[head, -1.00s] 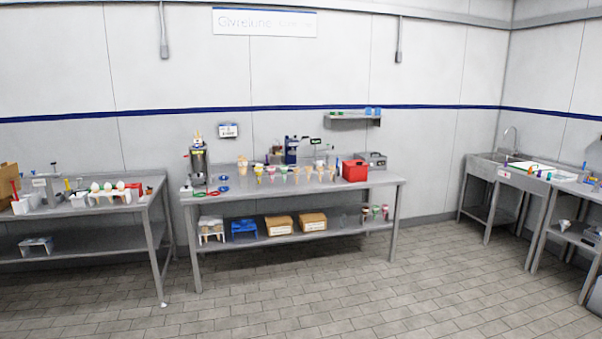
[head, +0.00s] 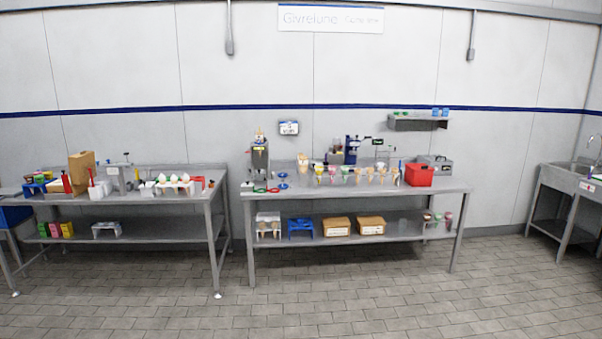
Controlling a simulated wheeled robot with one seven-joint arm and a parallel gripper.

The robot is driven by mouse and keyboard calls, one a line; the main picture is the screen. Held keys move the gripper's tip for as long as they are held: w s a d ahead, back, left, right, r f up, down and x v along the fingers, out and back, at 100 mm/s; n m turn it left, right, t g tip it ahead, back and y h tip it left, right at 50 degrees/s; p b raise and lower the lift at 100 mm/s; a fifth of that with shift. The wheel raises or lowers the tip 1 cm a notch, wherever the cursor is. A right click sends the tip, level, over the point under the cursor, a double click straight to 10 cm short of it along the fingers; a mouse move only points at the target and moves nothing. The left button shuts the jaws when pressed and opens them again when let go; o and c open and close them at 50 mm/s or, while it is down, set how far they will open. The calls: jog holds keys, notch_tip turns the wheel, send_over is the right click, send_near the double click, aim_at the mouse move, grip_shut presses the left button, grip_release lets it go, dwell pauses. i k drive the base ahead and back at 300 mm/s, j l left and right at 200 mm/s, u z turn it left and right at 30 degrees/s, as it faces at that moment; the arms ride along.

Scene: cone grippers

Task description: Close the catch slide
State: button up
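I cannot make out the catch slide at this distance. A steel machine (head: 260,160) stands at the left end of the middle table, and a blue and dark machine (head: 352,149) stands at its back. Another metal device (head: 122,175) stands on the left table. Any of these could carry a slide, but I cannot tell which. My gripper is not in the head view.
The middle steel table (head: 300,194) holds a row of cones (head: 357,175) and a red box (head: 419,174). The left table (head: 190,197) holds more items. A sink (head: 585,178) stands at right. The tiled floor (head: 350,300) in front is clear.

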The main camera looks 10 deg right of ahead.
aim_at(260, 174)
jog(key=i, duration=2.15)
jog(key=i+u, duration=0.15)
jog(key=i, duration=2)
jog(key=i+l+u, duration=0.1)
jog(key=i+u, duration=0.15)
jog(key=i, duration=0.2)
jog(key=i+l+u, duration=0.25)
jog(key=i, duration=0.2)
jog(key=i+l+u, duration=0.25)
jog(key=i, duration=0.15)
jog(key=j, duration=0.1)
